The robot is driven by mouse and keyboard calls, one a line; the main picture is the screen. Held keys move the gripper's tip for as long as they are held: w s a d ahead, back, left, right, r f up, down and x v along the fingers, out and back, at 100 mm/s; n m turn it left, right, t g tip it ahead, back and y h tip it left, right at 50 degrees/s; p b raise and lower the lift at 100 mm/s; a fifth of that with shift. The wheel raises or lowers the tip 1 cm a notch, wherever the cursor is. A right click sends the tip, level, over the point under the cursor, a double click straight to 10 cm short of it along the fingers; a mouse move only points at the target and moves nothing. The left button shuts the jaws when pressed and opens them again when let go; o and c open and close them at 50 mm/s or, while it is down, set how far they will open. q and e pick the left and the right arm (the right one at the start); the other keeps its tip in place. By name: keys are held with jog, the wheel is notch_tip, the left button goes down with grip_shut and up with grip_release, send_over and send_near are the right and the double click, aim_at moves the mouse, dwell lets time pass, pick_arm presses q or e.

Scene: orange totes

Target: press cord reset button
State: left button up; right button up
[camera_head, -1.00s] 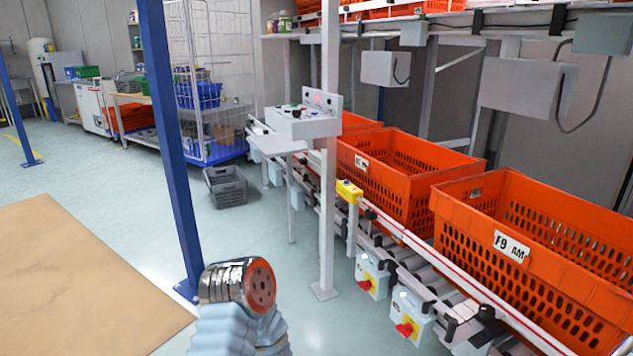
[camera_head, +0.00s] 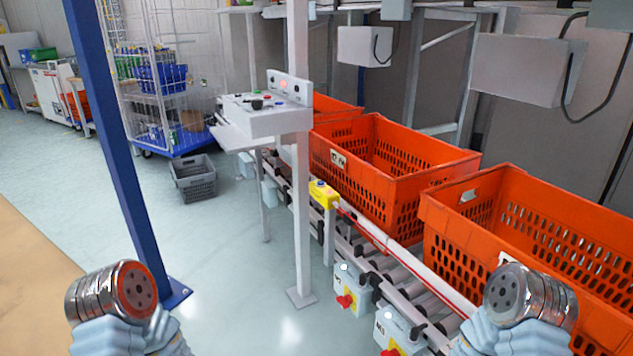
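A small yellow box (camera_head: 323,195) with a blue button (camera_head: 319,183) on top is fixed at the side rail of the roller conveyor, just right of a grey post. A red cord (camera_head: 365,222) runs from its right side along the rail. Two rounded metal parts of my arms show at the lower left and lower right of the head view, both well apart from the yellow box. No gripper fingers show on either arm, so I cannot see how the grippers stand.
Orange totes (camera_head: 455,238) stand on the conveyor. A grey control panel (camera_head: 265,115) is on the grey post (camera_head: 301,245). A blue post (camera_head: 112,150) rises at left. Grey boxes with red and yellow switches (camera_head: 347,300) hang below the rail. The floor between the posts is clear.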

dwell(0.4)
grip_shut()
dwell(1.6)
